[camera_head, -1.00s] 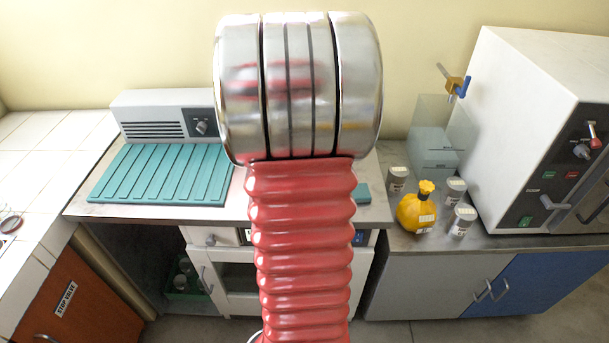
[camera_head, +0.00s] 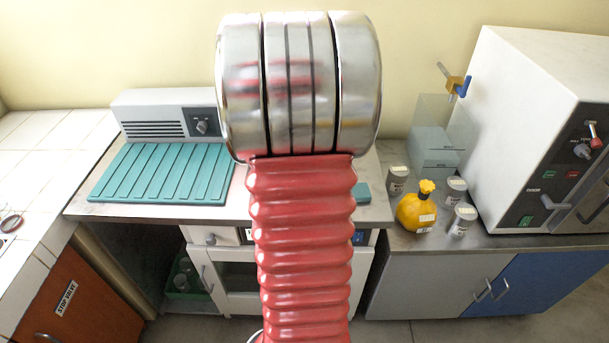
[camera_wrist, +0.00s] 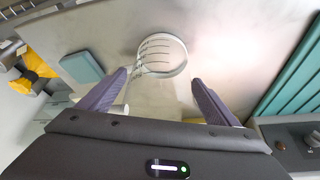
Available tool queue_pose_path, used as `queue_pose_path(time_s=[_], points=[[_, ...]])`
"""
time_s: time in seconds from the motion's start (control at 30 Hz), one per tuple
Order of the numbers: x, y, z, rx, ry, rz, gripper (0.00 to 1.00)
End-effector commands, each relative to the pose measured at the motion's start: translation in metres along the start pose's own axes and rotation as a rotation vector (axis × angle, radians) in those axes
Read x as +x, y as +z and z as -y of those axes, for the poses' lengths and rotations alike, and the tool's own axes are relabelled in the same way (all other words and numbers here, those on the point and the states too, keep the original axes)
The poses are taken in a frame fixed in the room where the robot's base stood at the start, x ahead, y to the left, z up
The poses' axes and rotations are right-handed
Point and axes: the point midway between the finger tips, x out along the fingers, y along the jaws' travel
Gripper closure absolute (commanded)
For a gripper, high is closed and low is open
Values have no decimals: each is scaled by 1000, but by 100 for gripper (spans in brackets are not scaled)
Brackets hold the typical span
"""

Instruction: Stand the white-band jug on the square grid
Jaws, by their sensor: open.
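A clear round vessel with a white band at its rim and dark curved marks, seemingly the white-band jug (camera_wrist: 183,60), stands on the grey worktop in the wrist view. My gripper (camera_wrist: 159,77) is open and empty, with its two dark fingers apart on the near side of the jug. The jug appears ahead of the fingertips and centred between them; I cannot tell how far below it is. In the head view my arm hides both the gripper and the jug. I cannot make out a square grid in either view.
A teal ribbed mat (camera_head: 160,172) lies left of my arm before a grey box with a dial (camera_head: 165,115). A small teal block (camera_wrist: 82,67) lies near the jug. A yellow flask (camera_head: 416,208) and grey-lidded jars (camera_head: 463,221) stand right, beside a large white incubator (camera_head: 540,120).

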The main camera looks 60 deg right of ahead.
Motion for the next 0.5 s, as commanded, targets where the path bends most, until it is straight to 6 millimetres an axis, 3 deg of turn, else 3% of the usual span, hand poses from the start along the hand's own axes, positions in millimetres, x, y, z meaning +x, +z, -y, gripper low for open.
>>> queue_pose_path(time_s=[0.27, 0.5], points=[[-20, -1, 1, 0, -2, -3, 16], [-52, -1, 0, 0, -2, -3, 16]])
